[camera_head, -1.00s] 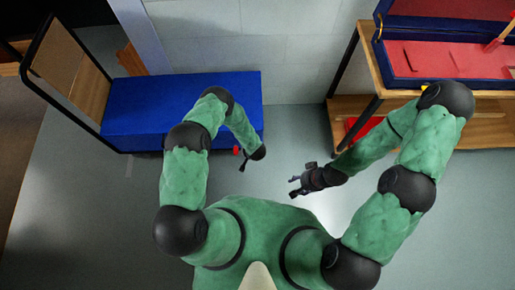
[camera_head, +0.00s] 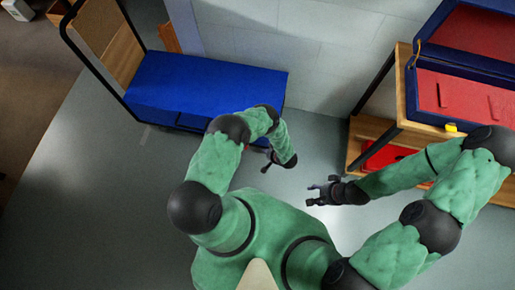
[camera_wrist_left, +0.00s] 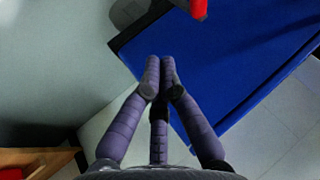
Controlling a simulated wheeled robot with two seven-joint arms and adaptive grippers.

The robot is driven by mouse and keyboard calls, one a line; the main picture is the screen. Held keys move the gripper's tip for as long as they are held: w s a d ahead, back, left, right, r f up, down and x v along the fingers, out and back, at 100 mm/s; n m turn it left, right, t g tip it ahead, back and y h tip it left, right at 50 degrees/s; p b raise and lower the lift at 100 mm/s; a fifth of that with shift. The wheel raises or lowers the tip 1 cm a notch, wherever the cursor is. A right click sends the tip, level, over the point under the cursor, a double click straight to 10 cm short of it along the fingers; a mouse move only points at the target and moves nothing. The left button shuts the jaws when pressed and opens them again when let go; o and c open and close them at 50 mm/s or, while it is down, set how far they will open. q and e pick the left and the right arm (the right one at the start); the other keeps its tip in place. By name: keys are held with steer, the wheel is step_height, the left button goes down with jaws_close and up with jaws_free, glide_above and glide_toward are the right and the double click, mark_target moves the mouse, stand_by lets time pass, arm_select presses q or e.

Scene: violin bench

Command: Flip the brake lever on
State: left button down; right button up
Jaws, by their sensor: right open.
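The brake lever (camera_wrist_left: 198,8) is a red piece at the top edge of the left wrist view, partly cut off, by the edge of the blue cart deck (camera_wrist_left: 235,50). My left gripper (camera_head: 267,166) is just in front of the cart's near right corner. In the left wrist view its fingers (camera_wrist_left: 159,72) are together at the tips with nothing between them, apart from the red lever. My right gripper (camera_head: 314,192) is open and empty, over the floor to the right.
The blue cart (camera_head: 205,85) has a black-framed upright handle (camera_head: 125,50) at its left end. At the right stands a wooden shelf bench (camera_head: 400,100) with an open blue case with red lining (camera_head: 460,95) on it. The floor between is clear.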

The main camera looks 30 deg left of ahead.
arm_select(q)
steer(key=w+a+f+b, duration=0.1)
steer(key=a+f+b, duration=0.3)
steer(key=a+f, duration=0.3)
steer(key=shift+w+a+f, duration=0.25)
steer(key=shift+a+f, duration=0.15)
steer(key=shift+a, duration=0.7)
steer(key=shift+s+a+r, duration=0.1)
